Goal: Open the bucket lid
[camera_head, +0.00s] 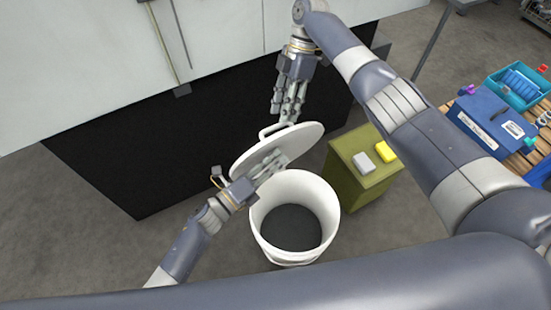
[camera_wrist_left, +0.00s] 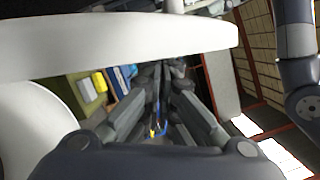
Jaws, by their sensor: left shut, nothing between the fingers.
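The white bucket (camera_head: 326,222) stands upright on the floor, its mouth uncovered and its inside dark at the bottom. The round white lid (camera_head: 308,134) is tilted up over the bucket's far side, with its handle (camera_head: 268,131) at the upper edge. My left gripper (camera_head: 284,160) is shut and empty, overlapping the lid's lower face in the head view; I cannot tell whether it touches. My right gripper (camera_head: 284,116) is just above the lid by the handle; its grip is unclear. In the left wrist view the lid (camera_wrist_left: 110,45) crosses above the left fingers (camera_wrist_left: 160,72), with the bucket (camera_wrist_left: 35,130) at left.
An olive box (camera_head: 350,188) with a grey and a yellow block (camera_head: 386,151) on top stands right of the bucket. A large white and black machine (camera_head: 110,150) is behind. A wooden pallet with a blue case (camera_head: 490,128) is at far right.

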